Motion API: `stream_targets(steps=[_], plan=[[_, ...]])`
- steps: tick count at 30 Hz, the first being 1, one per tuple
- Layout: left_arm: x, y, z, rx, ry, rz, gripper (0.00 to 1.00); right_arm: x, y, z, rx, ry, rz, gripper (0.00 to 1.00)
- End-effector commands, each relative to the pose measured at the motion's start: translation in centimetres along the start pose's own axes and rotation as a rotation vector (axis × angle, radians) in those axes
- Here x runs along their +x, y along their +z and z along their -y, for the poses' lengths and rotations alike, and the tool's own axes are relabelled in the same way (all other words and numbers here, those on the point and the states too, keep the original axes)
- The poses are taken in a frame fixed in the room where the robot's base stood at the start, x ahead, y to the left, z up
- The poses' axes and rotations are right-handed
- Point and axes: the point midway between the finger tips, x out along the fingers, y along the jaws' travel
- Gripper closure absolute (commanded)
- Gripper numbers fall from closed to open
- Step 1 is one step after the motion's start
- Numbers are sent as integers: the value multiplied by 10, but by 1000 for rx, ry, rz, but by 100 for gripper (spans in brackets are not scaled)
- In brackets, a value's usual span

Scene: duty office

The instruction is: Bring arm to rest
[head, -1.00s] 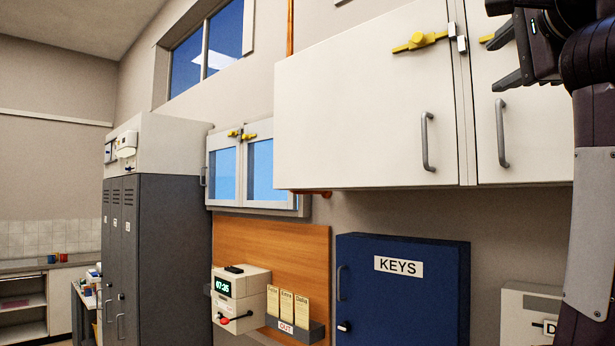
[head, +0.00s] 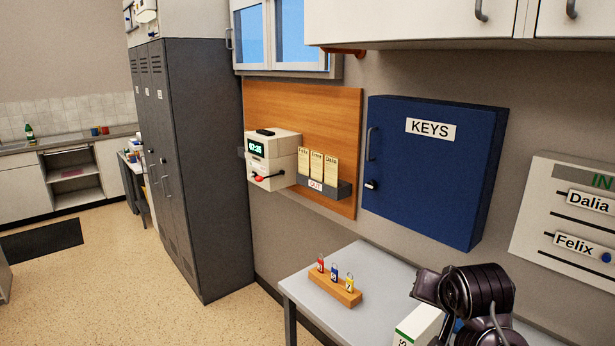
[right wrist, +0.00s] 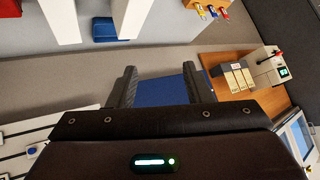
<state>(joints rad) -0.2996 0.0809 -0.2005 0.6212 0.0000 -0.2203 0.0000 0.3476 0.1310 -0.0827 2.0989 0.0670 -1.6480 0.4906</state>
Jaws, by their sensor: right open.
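My right gripper (right wrist: 158,88) is open in the right wrist view, its two dark fingers apart with nothing held between them. The blue key cabinet (right wrist: 165,92) shows behind and between the fingers. In the head view a dark, bent part of my right arm (head: 468,292) is at the lower right, in front of the grey table. The fingers cannot be made out there. My left gripper is not in view.
The blue KEYS cabinet (head: 430,180) hangs shut above a grey table (head: 325,318). A wooden rack (head: 335,289) holds three tagged keys. A clock machine (head: 270,160) and card holder (head: 322,184) are on the wall. Dark lockers (head: 205,170) stand left; the floor (head: 130,270) beyond is open.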

Motion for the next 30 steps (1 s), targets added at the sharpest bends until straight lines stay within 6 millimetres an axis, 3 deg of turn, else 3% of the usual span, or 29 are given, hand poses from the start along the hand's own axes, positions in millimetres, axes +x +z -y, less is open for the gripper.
stream_targets(steps=[1, 6, 9, 12, 18, 25, 30], plan=[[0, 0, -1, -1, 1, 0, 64, 8, 36, -11, -57, 13, 52, 55], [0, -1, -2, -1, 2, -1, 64, 14, 134, -41, -245, 28, 198, 55], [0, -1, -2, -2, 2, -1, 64, 8, 182, -56, -340, 24, 274, 55], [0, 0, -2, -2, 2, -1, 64, -1, 216, -67, -410, 15, 333, 55], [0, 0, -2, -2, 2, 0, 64, -19, 265, -84, -510, -5, 423, 55], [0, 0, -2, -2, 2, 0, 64, -42, 306, -98, -597, -31, 507, 55], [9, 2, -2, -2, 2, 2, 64, 4, 336, -106, -600, -29, 523, 55]])
